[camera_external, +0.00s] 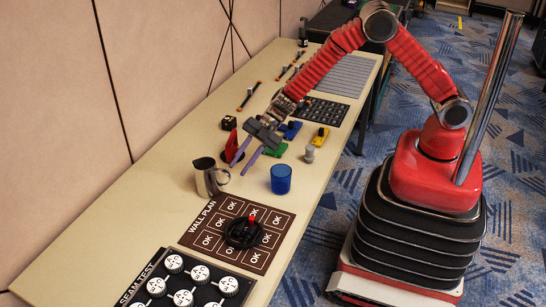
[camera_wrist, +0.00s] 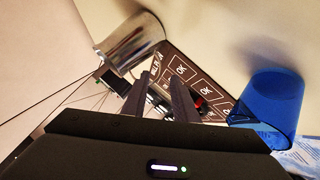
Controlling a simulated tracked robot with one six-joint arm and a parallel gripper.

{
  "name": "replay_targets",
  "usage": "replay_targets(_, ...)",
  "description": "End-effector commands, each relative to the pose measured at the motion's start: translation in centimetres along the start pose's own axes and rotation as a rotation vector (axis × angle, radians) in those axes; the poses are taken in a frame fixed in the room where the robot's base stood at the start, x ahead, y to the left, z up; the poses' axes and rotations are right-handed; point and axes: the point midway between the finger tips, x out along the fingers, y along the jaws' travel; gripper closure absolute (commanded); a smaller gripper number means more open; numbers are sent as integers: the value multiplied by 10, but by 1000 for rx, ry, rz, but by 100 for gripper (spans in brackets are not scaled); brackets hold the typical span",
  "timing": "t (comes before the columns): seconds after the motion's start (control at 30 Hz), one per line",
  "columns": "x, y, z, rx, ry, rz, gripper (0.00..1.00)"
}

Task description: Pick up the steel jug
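The steel jug (camera_external: 208,177) stands upright on the long table, left of the blue cup and near the wall side. In the wrist view the shiny jug (camera_wrist: 132,42) is at the upper left, beyond and to the left of my fingers. My gripper (camera_external: 240,164) hangs over the table just behind and right of the jug, apart from it, with its two fingers spread and nothing between them. In the wrist view my gripper (camera_wrist: 160,92) shows its two dark fingers with a gap between them.
A blue cup (camera_external: 281,179) stands right of the jug; the wrist view also shows the cup (camera_wrist: 272,100). A brown WALL PLAN board (camera_external: 272,243) with a black and red object (camera_external: 243,232) lies in front. Red, green, blue and yellow tools lie behind my gripper.

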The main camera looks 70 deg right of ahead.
Motion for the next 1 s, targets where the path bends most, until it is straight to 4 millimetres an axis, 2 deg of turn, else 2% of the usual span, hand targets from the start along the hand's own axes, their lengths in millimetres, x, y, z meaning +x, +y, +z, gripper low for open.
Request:
replay_targets(0.23,8,0,0,-1,0,-1,74)
replay_targets(0.6,49,0,1,0,0,-1,74)
replay_targets(1.0,52,0,1,0,-1,0,74)
